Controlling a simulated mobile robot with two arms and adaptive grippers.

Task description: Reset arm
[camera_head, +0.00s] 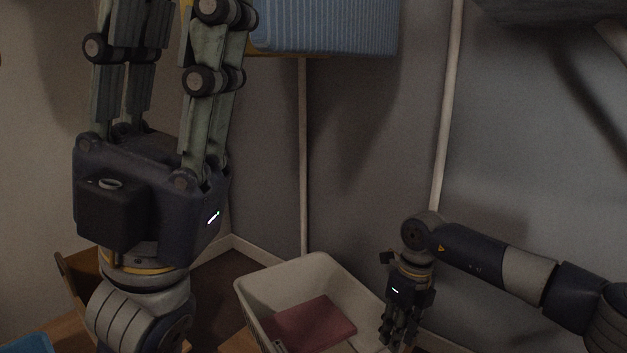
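My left gripper (185,20) is large and close at the left, pointing up. Its two fingers stand apart with wall showing between them, and nothing is seen between them; their ends are cut off by the top edge. My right gripper (397,335) hangs fingers down at the lower right, at the right edge of a pale bin. Its fingers look parted, with no object seen between them. My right arm reaches in from the right edge, nearly level.
The pale bin (262,284) holds a flat dark red item (312,325). A blue ribbed box (325,28) is at the top centre, partly behind my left gripper. A brown wooden piece (80,270) is at lower left, with a blue item (27,344) below. Grey walls stand behind.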

